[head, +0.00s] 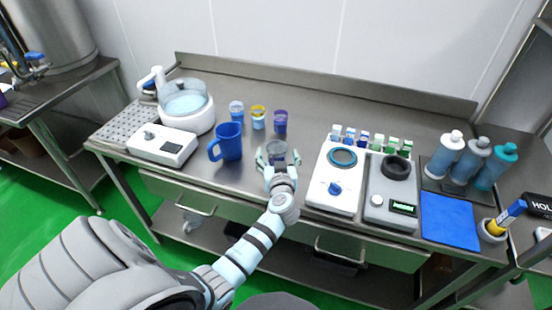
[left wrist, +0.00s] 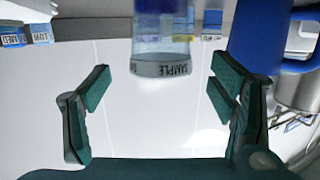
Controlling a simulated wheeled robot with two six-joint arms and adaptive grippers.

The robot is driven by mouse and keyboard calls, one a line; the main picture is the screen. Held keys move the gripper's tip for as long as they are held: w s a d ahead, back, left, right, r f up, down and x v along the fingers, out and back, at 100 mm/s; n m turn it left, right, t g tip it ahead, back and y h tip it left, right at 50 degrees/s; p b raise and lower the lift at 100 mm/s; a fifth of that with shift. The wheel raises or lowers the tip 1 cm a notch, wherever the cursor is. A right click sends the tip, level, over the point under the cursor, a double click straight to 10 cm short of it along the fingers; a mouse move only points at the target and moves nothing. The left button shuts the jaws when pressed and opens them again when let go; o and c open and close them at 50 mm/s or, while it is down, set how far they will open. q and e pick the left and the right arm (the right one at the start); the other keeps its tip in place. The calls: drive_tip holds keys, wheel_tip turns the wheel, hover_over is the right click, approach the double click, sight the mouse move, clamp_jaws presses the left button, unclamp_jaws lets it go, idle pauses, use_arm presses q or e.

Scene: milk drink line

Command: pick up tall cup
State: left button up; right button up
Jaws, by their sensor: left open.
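A clear cup (head: 277,149), which looks like the tall cup, stands on the steel table near its front edge. In the left wrist view the clear cup (left wrist: 160,35) has a grey band lettered SAMPLE and hangs from the top edge, as that picture seems upside down. My left gripper (head: 272,162) is at the cup in the head view, partly covering its lower part. In the left wrist view the gripper's green fingers (left wrist: 160,90) are spread wide, and the cup is beyond the gap between them, with no finger touching it. My right gripper is in neither view.
A blue mug (head: 230,142) stands close to the left of the cup; it shows in the left wrist view (left wrist: 258,40). Small cups (head: 258,117) stand behind. A white device (head: 334,180) is at the right. A water bath (head: 184,105) is at the left.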

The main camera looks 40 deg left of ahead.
sight(276, 143)
use_arm(q)
drive_tip(key=x, duration=0.4)
drive_tip(key=shift+w+a+r, duration=0.1)
drive_tip(key=shift+w+a, duration=0.05)
drive_tip(key=shift+a, duration=0.05)
drive_tip(key=c, duration=1.7)
drive_tip(key=shift+r, duration=0.2)
